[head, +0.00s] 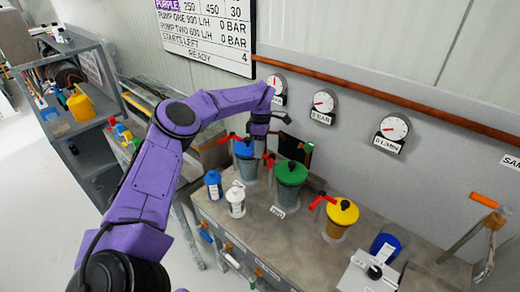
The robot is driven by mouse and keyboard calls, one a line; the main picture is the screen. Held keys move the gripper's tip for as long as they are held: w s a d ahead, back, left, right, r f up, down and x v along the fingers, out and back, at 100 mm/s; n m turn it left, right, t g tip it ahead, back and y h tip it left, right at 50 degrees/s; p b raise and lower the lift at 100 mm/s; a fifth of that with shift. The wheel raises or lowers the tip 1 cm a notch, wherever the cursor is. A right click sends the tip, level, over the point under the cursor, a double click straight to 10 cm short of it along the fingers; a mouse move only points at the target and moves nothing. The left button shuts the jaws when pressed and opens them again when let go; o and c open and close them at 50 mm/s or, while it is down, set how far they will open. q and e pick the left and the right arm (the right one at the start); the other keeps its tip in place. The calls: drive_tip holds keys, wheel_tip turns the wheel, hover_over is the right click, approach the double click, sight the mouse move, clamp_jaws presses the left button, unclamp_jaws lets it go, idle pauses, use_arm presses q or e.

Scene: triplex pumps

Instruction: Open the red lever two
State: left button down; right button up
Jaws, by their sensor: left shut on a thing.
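Three pumps stand on the grey bench: one with a blue lid (244,147), one with a green lid (290,173) and one with a yellow lid (342,212). Red levers show beside the blue lid (228,138), the green lid (268,160) and the yellow lid (322,200). My left gripper (262,128) is above and behind the blue and green lids. My right gripper is not in view.
A blue bottle (213,184) and a white bottle (236,200) stand at the bench's left front. Round gauges (392,128) line the wall under a copper pipe (430,112). A blue container (385,247) and an orange-handled metal lever (484,201) are at right.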

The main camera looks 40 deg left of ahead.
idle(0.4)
use_arm(q)
drive_tip(key=c, duration=1.1)
unclamp_jaws()
drive_tip(key=shift+w+r, duration=0.1)
wheel_tip(320, 180, up, 10)
drive_tip(key=w+a, duration=0.1)
drive_tip(key=shift+w+b, duration=0.35)
drive_tip(key=shift+b, duration=0.1)
drive_tip(key=shift+r, duration=0.1)
